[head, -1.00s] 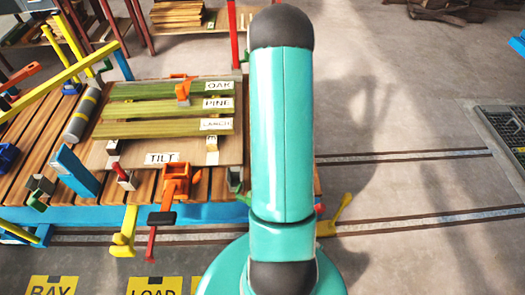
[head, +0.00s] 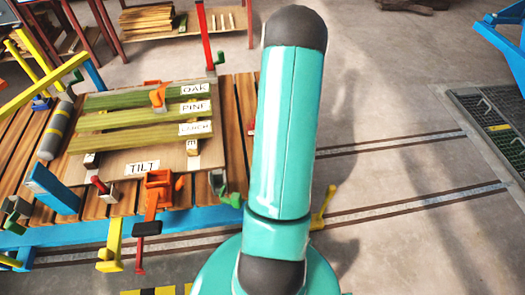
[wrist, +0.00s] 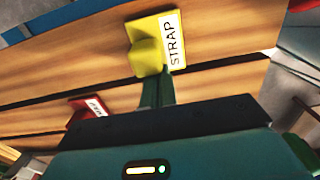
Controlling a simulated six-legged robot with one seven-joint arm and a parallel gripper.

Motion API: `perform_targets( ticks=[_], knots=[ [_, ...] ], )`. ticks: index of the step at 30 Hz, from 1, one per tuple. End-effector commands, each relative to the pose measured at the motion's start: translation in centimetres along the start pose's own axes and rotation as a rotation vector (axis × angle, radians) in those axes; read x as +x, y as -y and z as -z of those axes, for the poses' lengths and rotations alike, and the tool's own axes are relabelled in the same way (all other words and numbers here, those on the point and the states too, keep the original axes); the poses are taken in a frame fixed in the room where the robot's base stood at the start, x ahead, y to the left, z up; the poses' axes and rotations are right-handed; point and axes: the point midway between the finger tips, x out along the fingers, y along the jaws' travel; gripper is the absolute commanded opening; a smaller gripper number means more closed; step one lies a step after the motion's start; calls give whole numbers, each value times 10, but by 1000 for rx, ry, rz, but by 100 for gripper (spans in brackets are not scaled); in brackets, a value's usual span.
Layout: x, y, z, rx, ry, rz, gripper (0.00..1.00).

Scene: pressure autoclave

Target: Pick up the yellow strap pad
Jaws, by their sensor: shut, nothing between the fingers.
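The yellow strap pad (wrist: 147,55) shows in the wrist view near the top middle, a block on a yellow plate with a white label reading STRAP. It sits on a wooden plank surface. My gripper (wrist: 157,82) reaches up from below in the wrist view, its fingers together and empty. In the head view my arm hides the gripper, and I cannot make out the strap pad there.
In the wrist view a red labelled piece (wrist: 88,107) lies left of my gripper. In the head view a slatted bench (head: 240,110) at left carries a board with labelled strips (head: 140,118), clamps and levers. A yellow lever (head: 322,208) stands right of my arm.

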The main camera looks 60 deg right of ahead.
Motion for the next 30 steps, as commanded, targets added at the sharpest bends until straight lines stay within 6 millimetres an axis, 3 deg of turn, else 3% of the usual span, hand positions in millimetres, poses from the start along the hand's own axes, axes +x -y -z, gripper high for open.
perform_targets(
  ticks=[3, 10, 22, 30],
  knots=[
    [0, 0, -23, 5, 0, 0, 0],
    [0, 0, -38, -1, -1, 0, 0],
    [0, -1, -35, -2, 0, 0, 0],
    [0, -9, -7, -5, 0, 0, 0]
  ],
)
